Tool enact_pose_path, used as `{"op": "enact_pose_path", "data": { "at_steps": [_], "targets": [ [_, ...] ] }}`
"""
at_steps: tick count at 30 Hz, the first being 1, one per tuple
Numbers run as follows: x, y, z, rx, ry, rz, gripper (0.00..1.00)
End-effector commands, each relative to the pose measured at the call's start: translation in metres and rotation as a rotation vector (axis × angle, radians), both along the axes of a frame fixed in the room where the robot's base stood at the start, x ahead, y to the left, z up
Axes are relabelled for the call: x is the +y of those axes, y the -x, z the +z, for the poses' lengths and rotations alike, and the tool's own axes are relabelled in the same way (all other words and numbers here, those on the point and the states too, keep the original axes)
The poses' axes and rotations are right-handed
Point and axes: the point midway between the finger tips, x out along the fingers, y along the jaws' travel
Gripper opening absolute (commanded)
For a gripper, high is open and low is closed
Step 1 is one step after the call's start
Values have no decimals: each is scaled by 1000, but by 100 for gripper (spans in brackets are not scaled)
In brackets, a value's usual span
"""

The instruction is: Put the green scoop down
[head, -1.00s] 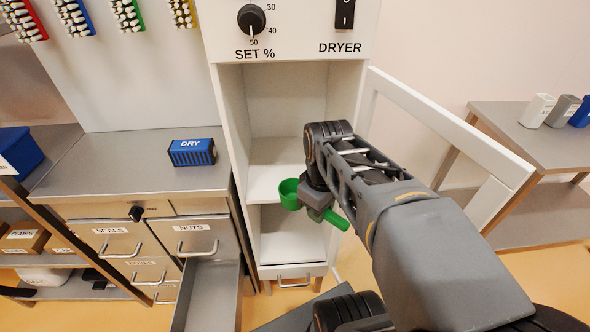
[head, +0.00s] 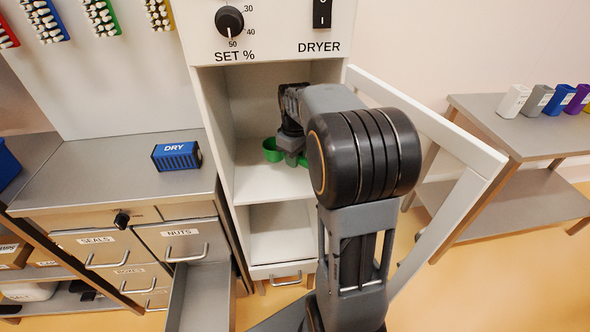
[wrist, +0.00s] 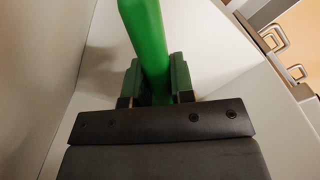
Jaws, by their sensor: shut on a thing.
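The green scoop (head: 271,150) is inside the open dryer cabinet, at or just above the middle white shelf (head: 262,185). I cannot tell whether it touches the shelf. My gripper (head: 290,158) is shut on its handle; my arm hides part of the handle in the head view. In the wrist view the green handle (wrist: 147,40) runs between the two fingers of my gripper (wrist: 157,82). The bowl is not visible in the wrist view.
The dryer door (head: 440,125) stands open on the right. A drawer (head: 200,295) is pulled out at the lower left. A blue DRY box (head: 176,156) sits on the left counter. Several bottles (head: 537,100) stand on the right table.

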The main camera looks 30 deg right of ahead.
Motion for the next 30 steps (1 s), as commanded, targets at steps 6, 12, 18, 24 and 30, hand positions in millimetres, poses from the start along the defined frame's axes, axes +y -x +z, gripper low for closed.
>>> {"op": "enact_pose_path", "data": {
  "at_steps": [6, 12, 18, 24, 30],
  "targets": [
    [0, 1, -25, 4, -2, 0, 0],
    [0, -1, -48, 1, -1, 0, 0],
    [-1, -3, -51, 0, 0, 0, 0],
    [-1, -3, -51, 0, 0, 0, 0],
    [-1, -3, -54, 0, 0, 0, 30]
  ]
}}
